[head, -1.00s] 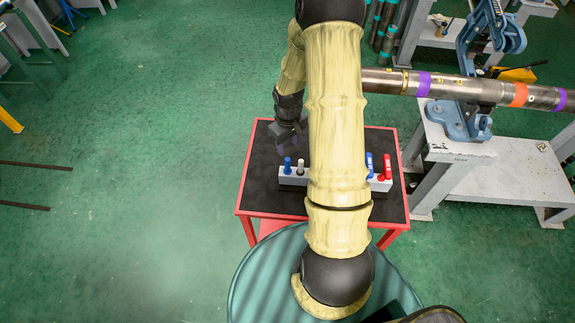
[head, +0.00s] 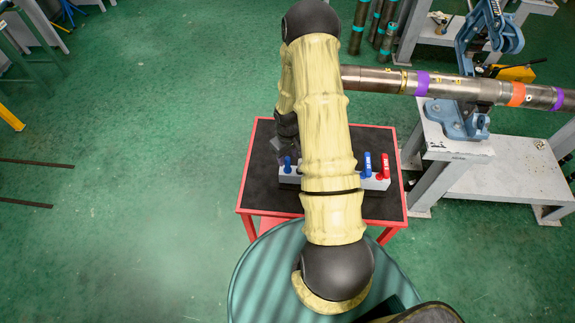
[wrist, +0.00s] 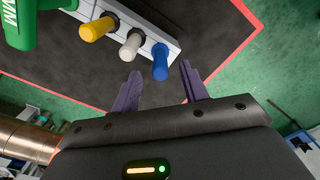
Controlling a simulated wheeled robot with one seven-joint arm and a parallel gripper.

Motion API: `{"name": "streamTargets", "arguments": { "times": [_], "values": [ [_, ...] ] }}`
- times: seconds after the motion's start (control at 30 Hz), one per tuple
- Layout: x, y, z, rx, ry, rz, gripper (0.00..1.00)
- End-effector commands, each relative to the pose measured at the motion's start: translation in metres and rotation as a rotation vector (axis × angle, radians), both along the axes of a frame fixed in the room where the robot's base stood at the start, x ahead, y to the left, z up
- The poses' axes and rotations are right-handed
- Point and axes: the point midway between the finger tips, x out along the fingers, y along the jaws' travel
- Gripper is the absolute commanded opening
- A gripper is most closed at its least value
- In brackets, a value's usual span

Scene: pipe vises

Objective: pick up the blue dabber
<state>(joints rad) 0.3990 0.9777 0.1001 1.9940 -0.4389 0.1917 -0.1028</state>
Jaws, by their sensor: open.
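The blue dabber (head: 287,164) stands upright at the left end of a pale holder block (head: 290,179) on the dark-topped table. In the wrist view the blue dabber (wrist: 160,62) is at the block's end, lined up between my gripper's two fingertips. My gripper (wrist: 160,70) is open and empty, its purple fingers apart with the dabber just beyond or between their tips; exact depth is unclear. In the head view my gripper (head: 287,151) is partly hidden beside my arm, right by the blue dabber.
White (wrist: 130,44) and yellow (wrist: 98,29) dabbers stand beside the blue one, with a green bottle (wrist: 20,20) farther along. Blue (head: 367,164) and red (head: 384,166) bottles stand at the block's right end. A large pipe (head: 440,86) in a vise is behind.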

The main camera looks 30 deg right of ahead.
Motion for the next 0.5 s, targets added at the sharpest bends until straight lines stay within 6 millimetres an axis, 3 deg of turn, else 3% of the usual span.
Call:
{"name": "streamTargets", "arguments": {
  "times": [0.5],
  "values": [
    [0.000, 0.001, -0.043, 0.000, 0.000, 0.000, 0.44]
  ]
}}
